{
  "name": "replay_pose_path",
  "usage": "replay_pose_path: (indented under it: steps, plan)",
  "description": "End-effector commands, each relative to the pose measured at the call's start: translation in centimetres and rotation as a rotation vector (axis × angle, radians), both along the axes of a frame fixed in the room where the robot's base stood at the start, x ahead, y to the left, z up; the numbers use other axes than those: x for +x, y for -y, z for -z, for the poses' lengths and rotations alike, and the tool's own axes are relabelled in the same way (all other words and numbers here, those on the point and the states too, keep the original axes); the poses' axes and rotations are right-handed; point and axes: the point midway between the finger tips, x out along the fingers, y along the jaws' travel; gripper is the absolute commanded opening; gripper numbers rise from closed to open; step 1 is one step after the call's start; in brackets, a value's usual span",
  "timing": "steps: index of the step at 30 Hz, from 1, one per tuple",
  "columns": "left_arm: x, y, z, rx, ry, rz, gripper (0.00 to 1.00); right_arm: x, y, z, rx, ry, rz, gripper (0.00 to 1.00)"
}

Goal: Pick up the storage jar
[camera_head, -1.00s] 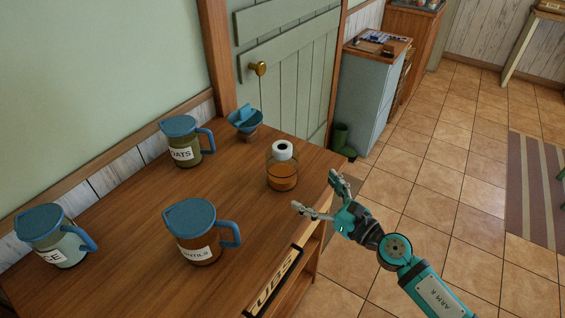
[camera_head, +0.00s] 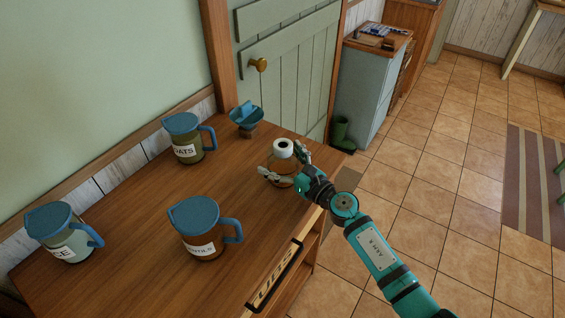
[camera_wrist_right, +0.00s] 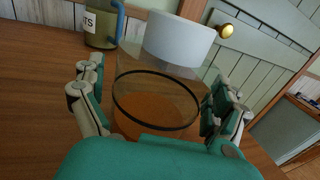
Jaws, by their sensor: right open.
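The storage jar, which I take to be the clear jar (camera_head: 283,165) with a white lid and orange contents, stands upright on the wooden cabinet top. In the right wrist view the jar (camera_wrist_right: 155,115) fills the middle, with its lid above the fingers. My right gripper (camera_head: 282,161) is open, with one finger on each side of the jar. In the wrist view the fingers of the gripper (camera_wrist_right: 157,86) flank the glass; I cannot tell whether either touches it. My left gripper is not in view.
Several blue-lidded jugs stand on the cabinet top (camera_head: 150,225): oats (camera_head: 188,140), a label ending in "CE" (camera_head: 62,235), and one in front (camera_head: 203,228). A small blue scale-like object (camera_head: 245,117) stands behind the jar. A door with a brass knob (camera_head: 259,64) is beyond.

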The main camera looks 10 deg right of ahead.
Motion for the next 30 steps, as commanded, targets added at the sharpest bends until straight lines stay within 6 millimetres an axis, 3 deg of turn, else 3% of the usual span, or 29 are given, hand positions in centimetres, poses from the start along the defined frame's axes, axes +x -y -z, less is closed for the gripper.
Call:
replay_pose_path:
  steps: [5,21,30]
  plan:
    - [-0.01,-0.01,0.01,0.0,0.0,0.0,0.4,-0.03,0.03,0.03,0.0,0.0,0.0,0.99]
    - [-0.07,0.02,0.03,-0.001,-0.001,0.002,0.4,-0.07,0.03,0.04,0.0,0.0,0.0,0.28]
    - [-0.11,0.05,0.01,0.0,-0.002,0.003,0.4,-0.02,0.04,-0.12,0.001,0.002,0.0,0.28]
